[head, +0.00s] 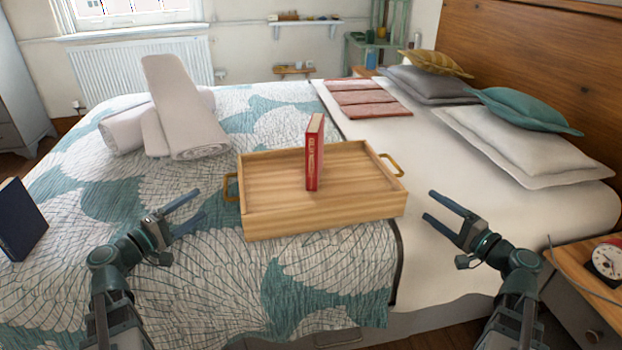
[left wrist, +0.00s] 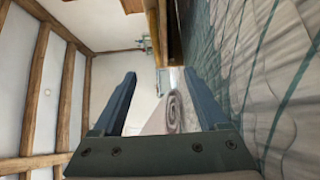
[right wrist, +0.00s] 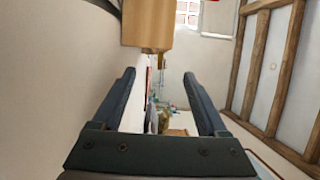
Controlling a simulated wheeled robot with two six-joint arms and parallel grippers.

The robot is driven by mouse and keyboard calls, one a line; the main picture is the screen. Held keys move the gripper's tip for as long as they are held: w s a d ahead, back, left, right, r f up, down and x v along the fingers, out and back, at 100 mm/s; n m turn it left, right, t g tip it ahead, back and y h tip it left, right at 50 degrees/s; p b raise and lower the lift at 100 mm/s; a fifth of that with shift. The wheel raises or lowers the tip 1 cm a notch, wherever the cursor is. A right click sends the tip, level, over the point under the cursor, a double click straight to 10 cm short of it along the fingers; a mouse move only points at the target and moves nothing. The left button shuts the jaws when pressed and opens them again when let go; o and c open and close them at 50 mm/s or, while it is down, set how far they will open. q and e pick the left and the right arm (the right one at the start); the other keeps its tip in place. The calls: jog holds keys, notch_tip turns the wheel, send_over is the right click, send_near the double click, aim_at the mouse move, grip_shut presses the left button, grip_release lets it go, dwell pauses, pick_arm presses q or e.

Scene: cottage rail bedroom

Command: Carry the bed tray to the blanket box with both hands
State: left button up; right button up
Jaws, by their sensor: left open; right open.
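The wooden bed tray (head: 270,222) lies on the bed, with a brass-coloured handle at its left end (head: 231,188) and another at its right end (head: 391,165). A red book (head: 314,155) stands upright in it. My left gripper (head: 194,211) is open and empty, to the left of the tray and apart from the left handle. My right gripper (head: 430,206) is open and empty, to the right of the tray and apart from the right handle. The tray's wood also shows at the top of the right wrist view (right wrist: 147,25). I cannot make out the blanket box.
Rolled pale towels (head: 185,120) lie on the patterned cover (head: 170,285) behind the tray. A dark blue book (head: 20,218) is at the far left. Pillows (head: 525,145) lie by the wooden headboard (head: 535,55). A nightstand (head: 580,270) with a clock (head: 607,260) stands at the right.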

aim_at(395, 182)
pick_arm(q)
jog(key=x, duration=1.3)
jog(key=shift+w+d, duration=0.3)
pick_arm(e)
jog(key=x, duration=1.3)
jog(key=shift+w+a, duration=0.25)
jog(key=shift+w, duration=0.1)
pick_arm(q)
grip_shut()
pick_arm(e)
grip_shut()
